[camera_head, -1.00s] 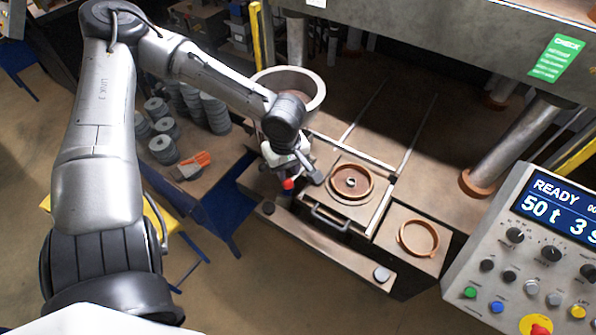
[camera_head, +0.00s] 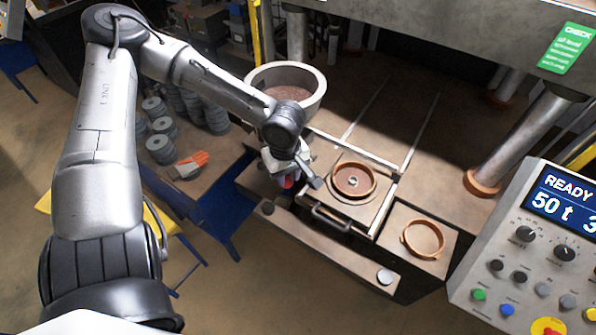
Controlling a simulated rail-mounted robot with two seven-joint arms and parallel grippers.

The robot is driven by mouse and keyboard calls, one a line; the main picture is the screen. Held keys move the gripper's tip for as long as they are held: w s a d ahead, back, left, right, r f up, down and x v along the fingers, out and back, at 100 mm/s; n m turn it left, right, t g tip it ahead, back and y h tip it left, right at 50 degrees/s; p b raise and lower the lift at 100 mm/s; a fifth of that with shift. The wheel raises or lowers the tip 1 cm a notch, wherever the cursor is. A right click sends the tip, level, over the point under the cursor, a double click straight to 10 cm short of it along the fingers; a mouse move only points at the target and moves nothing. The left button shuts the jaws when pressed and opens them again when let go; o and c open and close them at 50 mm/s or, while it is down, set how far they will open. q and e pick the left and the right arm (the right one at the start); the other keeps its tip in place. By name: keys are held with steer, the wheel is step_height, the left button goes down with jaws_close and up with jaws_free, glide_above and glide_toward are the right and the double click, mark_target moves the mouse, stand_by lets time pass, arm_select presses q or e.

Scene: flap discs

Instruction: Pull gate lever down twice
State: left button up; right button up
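A round grey hopper (camera_head: 314,97) with brown grain inside stands behind my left wrist. A small red knob (camera_head: 287,183), which looks like the end of the gate lever, shows just below my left gripper (camera_head: 296,177). The rest of the lever is hidden behind the gripper and wrist. The gripper points down beside the hopper, close to the knob. Its fingers are too small and covered to tell whether they are open, or whether they touch the knob. My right gripper is out of view.
A brown ring mould (camera_head: 353,181) sits on a plate with a handle (camera_head: 331,217), right of the gripper. Another ring (camera_head: 423,238) lies further right. A control panel (camera_head: 535,245) reads READY. Grey disc stacks (camera_head: 160,148) and orange gloves (camera_head: 190,163) are at left.

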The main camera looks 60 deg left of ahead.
arm_select(q)
steer(key=shift+f+b, duration=0.9)
steer(key=shift+f, duration=0.25)
step_height(320, 180, down, 5)
steer(key=b, duration=0.4)
steer(key=shift+r, duration=0.25)
steer(key=shift+r+p, duration=0.35)
steer(key=shift+r, duration=0.15)
step_height(320, 180, up, 6)
steer(key=p, duration=0.5)
step_height(320, 180, up, 4)
steer(key=p, duration=0.3)
steer(key=shift+f, duration=0.25)
steer(key=shift+f, duration=0.1)
